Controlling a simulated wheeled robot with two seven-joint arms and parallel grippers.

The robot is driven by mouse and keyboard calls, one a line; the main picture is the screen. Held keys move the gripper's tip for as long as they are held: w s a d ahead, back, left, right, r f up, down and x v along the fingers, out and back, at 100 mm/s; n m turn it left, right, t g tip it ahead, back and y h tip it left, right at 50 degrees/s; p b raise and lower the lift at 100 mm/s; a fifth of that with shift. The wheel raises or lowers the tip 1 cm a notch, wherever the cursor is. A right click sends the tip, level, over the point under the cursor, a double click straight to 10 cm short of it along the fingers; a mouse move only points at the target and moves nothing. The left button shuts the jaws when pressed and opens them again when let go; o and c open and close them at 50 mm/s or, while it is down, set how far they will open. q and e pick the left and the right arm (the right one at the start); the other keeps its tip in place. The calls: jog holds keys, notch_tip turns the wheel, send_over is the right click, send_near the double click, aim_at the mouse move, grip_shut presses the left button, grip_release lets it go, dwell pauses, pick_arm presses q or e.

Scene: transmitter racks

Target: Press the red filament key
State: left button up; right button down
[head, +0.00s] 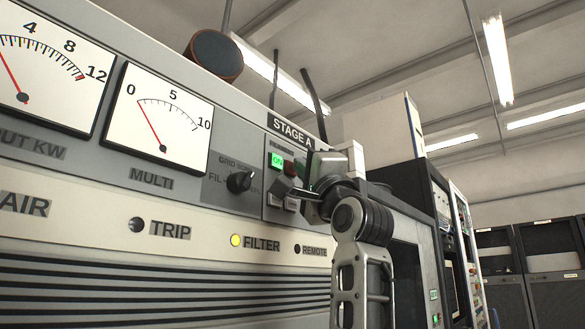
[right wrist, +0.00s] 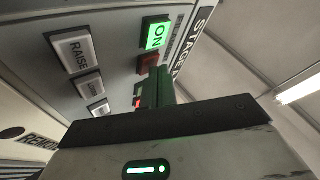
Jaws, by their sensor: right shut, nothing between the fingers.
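The red key (right wrist: 149,64) is a dull red square beside the lit green ON key (right wrist: 156,35) on the STAGE A panel. In the head view the red key (head: 291,168) is small and dark, to the right of the green ON key (head: 276,160). My right gripper (head: 281,187) is shut and empty, its fingers pointing at the key panel just below these keys. In the right wrist view its closed fingertips (right wrist: 158,72) overlap the red key's edge. I cannot tell whether they touch it. My left gripper is not in view.
White RAISE (right wrist: 75,50) and LOWER (right wrist: 90,85) keys sit close by on the same panel. A black rotary knob (head: 239,181) sticks out left of the keys. A small red light (right wrist: 137,103) shows beside my fingers. More racks (head: 520,260) stand at the far right.

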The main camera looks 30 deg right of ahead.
jog(key=shift+w, duration=0.15)
dwell(0.5)
jog(key=shift+s+d+b, duration=0.25)
jog(key=shift+s+b, duration=0.05)
jog(key=shift+s, duration=0.45)
jog(key=s, duration=0.1)
jog(key=s+d+b, duration=0.1)
jog(key=s, duration=0.1)
jog(key=s+d+b, duration=0.1)
jog(key=shift+s, duration=0.3)
dwell(0.7)
